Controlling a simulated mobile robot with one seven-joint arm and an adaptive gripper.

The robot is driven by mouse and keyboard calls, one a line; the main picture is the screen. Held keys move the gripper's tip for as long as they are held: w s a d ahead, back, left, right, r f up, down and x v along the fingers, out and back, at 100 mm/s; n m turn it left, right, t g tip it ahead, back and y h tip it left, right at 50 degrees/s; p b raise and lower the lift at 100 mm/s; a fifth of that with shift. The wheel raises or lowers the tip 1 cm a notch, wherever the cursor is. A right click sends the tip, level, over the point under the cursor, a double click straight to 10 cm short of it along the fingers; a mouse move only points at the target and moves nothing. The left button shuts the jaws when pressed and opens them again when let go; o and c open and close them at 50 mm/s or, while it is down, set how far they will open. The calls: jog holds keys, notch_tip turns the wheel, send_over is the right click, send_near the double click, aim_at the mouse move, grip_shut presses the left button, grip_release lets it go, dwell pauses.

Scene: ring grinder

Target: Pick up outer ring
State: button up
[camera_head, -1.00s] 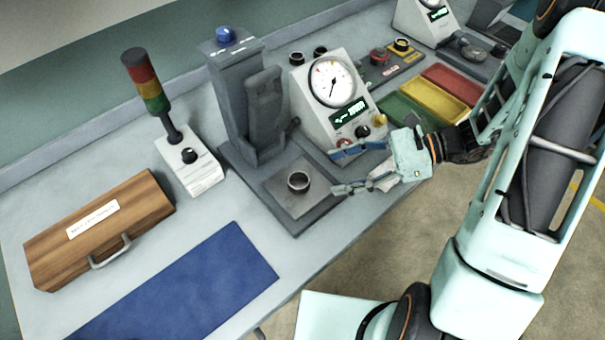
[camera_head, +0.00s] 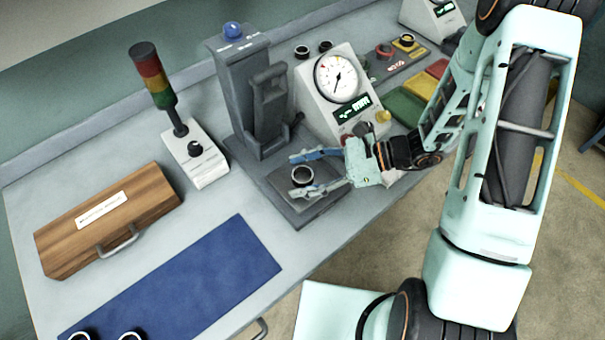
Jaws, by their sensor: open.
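A dark metal ring with a bright rim (camera_head: 303,176), which looks like the outer ring, sits on the grey square plate (camera_head: 322,206) of the press-like machine (camera_head: 250,100). My gripper (camera_head: 292,174) reaches in from the right, with its fingers pointing left. It is open, with one finger on the far side of the ring and one on the near side. The ring shows between the fingers; the near finger partly covers its lower edge. Whether either finger touches it I cannot tell.
A gauge box (camera_head: 338,85) stands just behind my gripper. Signal tower (camera_head: 160,85), wooden case (camera_head: 110,220) and blue mat (camera_head: 185,285) lie left. Two dark rings (camera_head: 131,336) show at the bottom edge. Coloured trays (camera_head: 408,105) and more rings (camera_head: 302,52) lie at the back.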

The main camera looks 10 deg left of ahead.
jog(key=shift+c, duration=0.2)
jog(key=c, duration=1.4)
